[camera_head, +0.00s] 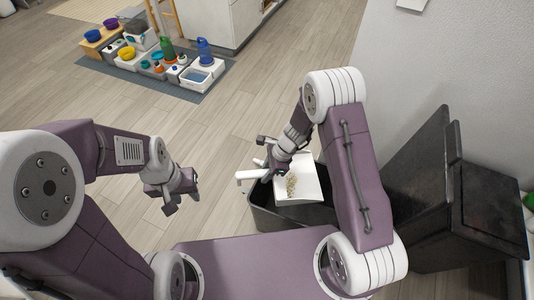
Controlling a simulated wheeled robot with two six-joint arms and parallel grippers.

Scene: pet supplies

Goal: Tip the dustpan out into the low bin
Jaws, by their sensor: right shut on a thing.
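The white dustpan (312,180) is held over the low dark bin (262,212). A small heap of tan crumbs (291,187) lies on the pan. My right gripper (268,160) is shut on the dustpan near its white handle (247,176), which points left; the grip itself is partly hidden by the gripper. The low bin stands on the floor in front of my base, and the pan and my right arm cover part of its opening. My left gripper (183,203) is empty and open, in the air left of the bin.
A tall black bin (465,205) stands at the right against a pale wall. A grey mat (207,91) with bowls, bottles and containers lies at the far left, beside a white cabinet (222,22). The wooden floor between is clear.

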